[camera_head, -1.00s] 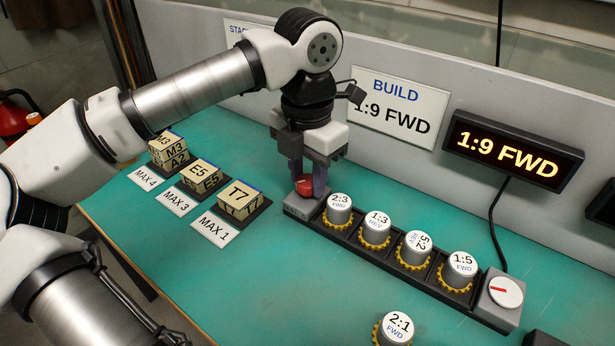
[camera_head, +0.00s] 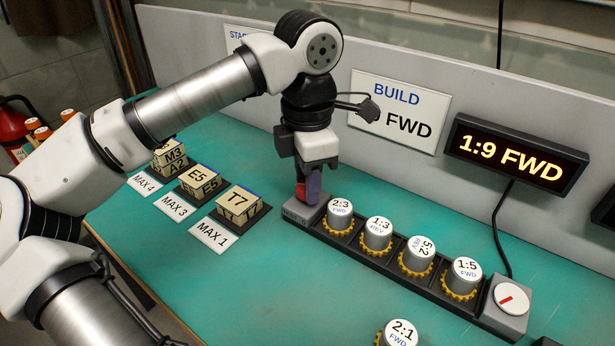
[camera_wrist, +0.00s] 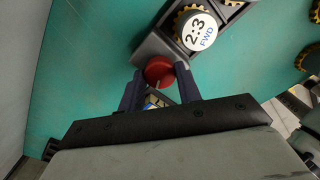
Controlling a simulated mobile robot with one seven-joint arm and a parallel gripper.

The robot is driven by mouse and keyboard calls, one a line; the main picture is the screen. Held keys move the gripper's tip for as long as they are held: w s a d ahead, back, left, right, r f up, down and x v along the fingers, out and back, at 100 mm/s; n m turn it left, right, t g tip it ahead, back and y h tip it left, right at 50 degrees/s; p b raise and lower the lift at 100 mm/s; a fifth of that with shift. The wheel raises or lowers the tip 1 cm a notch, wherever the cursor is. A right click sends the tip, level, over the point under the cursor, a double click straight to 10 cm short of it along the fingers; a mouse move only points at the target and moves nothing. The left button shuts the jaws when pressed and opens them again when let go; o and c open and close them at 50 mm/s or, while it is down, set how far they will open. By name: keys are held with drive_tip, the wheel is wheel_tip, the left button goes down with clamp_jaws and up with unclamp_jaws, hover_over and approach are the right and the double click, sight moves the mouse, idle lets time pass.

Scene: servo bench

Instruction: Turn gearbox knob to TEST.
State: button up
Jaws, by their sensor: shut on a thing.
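The red gearbox knob (camera_head: 300,191) is on the grey block (camera_head: 297,211) at the left end of the dark gear rail. My gripper (camera_head: 309,188) points down over it and is shut on it, with a finger on either side. In the wrist view the red knob (camera_wrist: 159,69) shows between the two fingertips (camera_wrist: 158,86), with a pale pointer mark on its edge. The lettering on the block is mostly hidden or too small to read, so I cannot tell which position the knob points to.
Capped gears, the 2:3 gear (camera_head: 340,210) nearest, stand along the rail right of the knob. A white dial (camera_head: 512,298) with a red pointer is at its right end. A loose 2:1 gear (camera_head: 401,333) is in front. The display (camera_head: 511,159) reads 1:9 FWD. Labelled blocks (camera_head: 238,203) stand left.

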drive_tip(key=o, duration=1)
drive_tip(key=shift+r, duration=0.1)
wheel_tip(320, 180, up, 14)
drive_tip(key=p, duration=0.1)
